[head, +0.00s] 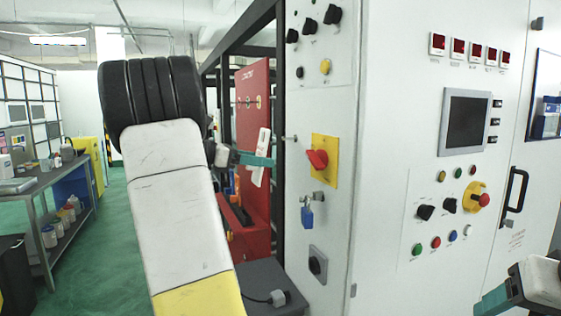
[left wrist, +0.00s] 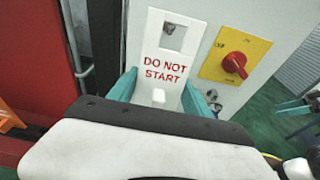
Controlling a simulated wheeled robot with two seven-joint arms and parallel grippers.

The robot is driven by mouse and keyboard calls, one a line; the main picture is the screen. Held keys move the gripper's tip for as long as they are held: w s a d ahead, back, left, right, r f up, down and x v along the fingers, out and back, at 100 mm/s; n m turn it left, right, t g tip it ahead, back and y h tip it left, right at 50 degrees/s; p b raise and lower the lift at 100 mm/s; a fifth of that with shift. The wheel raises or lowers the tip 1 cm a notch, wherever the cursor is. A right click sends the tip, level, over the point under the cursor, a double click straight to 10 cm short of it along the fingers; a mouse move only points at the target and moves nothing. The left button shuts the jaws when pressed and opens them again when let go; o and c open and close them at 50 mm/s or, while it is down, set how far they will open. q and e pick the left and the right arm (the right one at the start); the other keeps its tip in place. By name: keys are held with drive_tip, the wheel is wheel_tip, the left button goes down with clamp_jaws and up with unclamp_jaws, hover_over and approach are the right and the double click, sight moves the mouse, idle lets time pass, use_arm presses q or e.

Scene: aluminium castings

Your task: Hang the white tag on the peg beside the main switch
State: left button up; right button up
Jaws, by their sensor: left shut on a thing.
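The white tag (head: 262,143) is held upright, seen nearly edge-on in the head view. In the left wrist view the tag (left wrist: 166,52) reads "DO NOT START" in red and has a square hole near its top. My left gripper (head: 258,161) is shut on its lower part, with a teal finger at each side. The main switch (head: 317,159) is a red knob on a yellow plate, right of the tag. A small peg (head: 290,137) sticks out left of the plate; the tag is apart from it. A small grey thing shows through the hole. My right gripper (head: 497,299) is partly cut off at lower right.
The white cabinet (head: 390,135) carries the switch. A blue padlock (head: 307,216) hangs below it, with a black knob (head: 317,263) lower down. A red panel (head: 252,125) stands behind the tag. A bench (head: 40,180) is far left.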

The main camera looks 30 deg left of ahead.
use_arm(q)
drive_tip(key=shift+r+x, duration=0.15)
drive_tip(key=shift+x, duration=1.25)
drive_tip(key=shift+r+x, duration=0.15)
drive_tip(key=shift+x, duration=1.2)
drive_tip(key=shift+w+d+f, duration=0.5)
drive_tip(key=shift+w+d, duration=0.1)
drive_tip(key=shift+w, duration=0.05)
drive_tip(key=o, duration=1.4)
drive_tip(key=shift+o, duration=0.2)
drive_tip(key=v, duration=0.8)
drive_tip(key=shift+w, duration=0.1)
